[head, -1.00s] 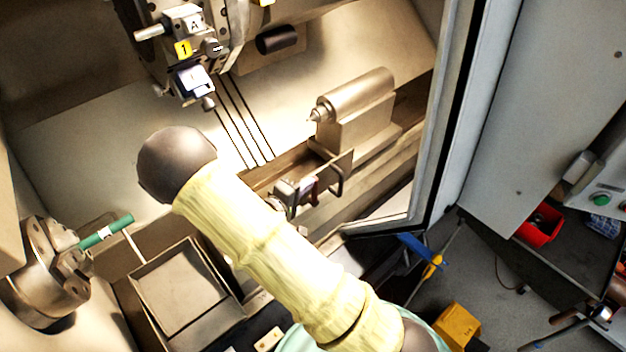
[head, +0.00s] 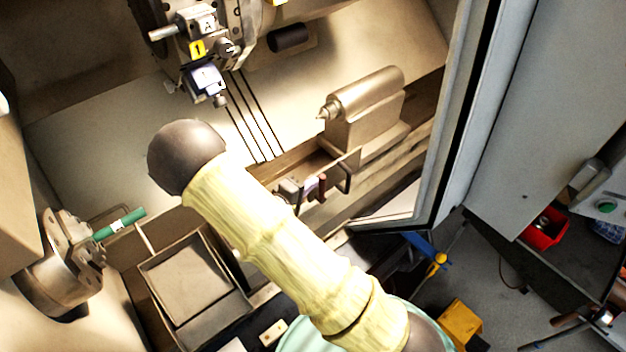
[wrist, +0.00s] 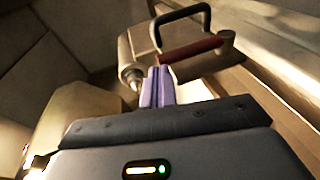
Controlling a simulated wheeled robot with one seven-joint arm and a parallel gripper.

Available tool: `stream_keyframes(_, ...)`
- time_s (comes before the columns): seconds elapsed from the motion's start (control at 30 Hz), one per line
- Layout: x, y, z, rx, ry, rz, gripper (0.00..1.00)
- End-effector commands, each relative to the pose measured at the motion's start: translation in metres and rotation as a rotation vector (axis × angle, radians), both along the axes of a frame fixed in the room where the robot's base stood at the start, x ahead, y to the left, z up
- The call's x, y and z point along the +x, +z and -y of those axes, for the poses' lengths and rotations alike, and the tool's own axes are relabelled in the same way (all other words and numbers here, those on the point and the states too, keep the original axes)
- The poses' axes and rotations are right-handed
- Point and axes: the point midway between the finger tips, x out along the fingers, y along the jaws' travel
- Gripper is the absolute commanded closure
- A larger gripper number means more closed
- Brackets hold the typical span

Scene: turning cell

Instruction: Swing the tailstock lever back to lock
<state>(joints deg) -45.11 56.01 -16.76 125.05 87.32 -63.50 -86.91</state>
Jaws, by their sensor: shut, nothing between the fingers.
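The tailstock (head: 365,105) is a grey block with a pointed centre inside the machine; part of it shows in the wrist view behind the fingers. My arm partly hides the gripper in the head view.
The tool turret (head: 215,45) hangs at the upper left. The chuck (head: 65,255) holds a green workpiece (head: 120,224) at the lower left. A square tray (head: 190,278) lies beside it. The open door's frame (head: 450,130) stands to the right of the tailstock.

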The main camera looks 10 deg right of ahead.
Motion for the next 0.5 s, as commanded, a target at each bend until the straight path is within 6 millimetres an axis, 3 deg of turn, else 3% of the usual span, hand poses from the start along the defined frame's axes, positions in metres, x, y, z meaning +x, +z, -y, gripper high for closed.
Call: stream_keyframes(0.5,-0.046,0.014,-0.062,0.005,-0.006,0.001,1.00)
